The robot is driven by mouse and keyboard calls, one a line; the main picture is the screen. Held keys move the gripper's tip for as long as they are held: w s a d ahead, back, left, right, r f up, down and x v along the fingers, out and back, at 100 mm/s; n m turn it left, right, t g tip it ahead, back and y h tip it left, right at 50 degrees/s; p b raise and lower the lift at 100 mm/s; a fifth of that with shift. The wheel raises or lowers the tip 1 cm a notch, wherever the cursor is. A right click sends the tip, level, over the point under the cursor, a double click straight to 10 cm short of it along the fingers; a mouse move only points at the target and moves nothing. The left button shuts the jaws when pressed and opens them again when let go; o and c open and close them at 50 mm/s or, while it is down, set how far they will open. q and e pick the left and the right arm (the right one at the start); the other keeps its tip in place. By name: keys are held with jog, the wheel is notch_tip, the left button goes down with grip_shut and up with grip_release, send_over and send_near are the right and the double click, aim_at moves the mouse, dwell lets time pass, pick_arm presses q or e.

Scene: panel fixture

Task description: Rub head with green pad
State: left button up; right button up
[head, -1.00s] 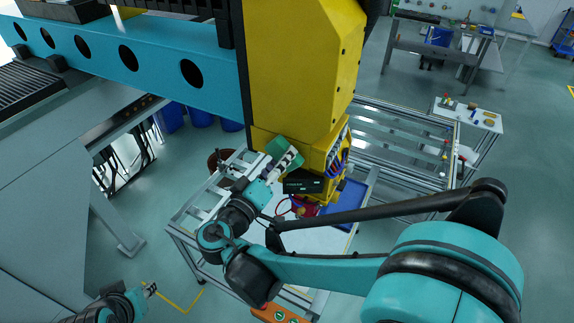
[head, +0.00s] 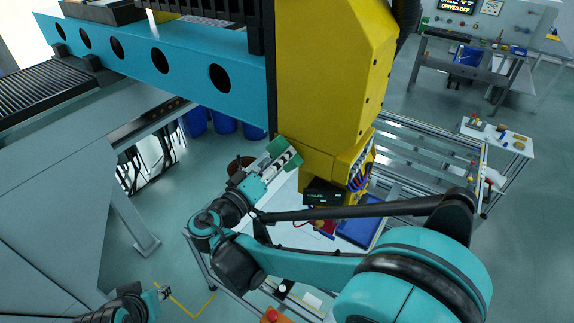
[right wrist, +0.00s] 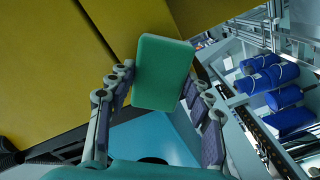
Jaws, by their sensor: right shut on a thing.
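The yellow head (head: 330,80) hangs from the blue beam and fills the upper middle of the head view. Its yellow faces (right wrist: 60,70) also fill the left and top of the right wrist view. My right gripper (head: 284,162) is shut on the green pad (head: 279,147), at the lower left edge of the head. In the right wrist view the pad (right wrist: 163,72) sits between the two fingers, its outer end overlapping the yellow surface. I cannot tell whether pad and head touch. My left gripper (head: 164,293) is low at the left, away from the head; its jaws are too small to judge.
The blue beam (head: 170,68) runs left from the head. Below the head is a framed table with a blue tray (head: 357,228) and an orange box (head: 276,316). Blue drums (head: 224,122) stand behind. A side table (head: 505,137) with small items is at the right.

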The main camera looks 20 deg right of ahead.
jog(key=shift+w+a, duration=0.2)
jog(key=shift+w, duration=0.1)
jog(key=shift+a, duration=0.1)
jog(key=shift+v, duration=2.95)
jog(key=shift+s, duration=0.1)
jog(key=shift+b+v, duration=0.3)
jog(key=shift+v, duration=1.15)
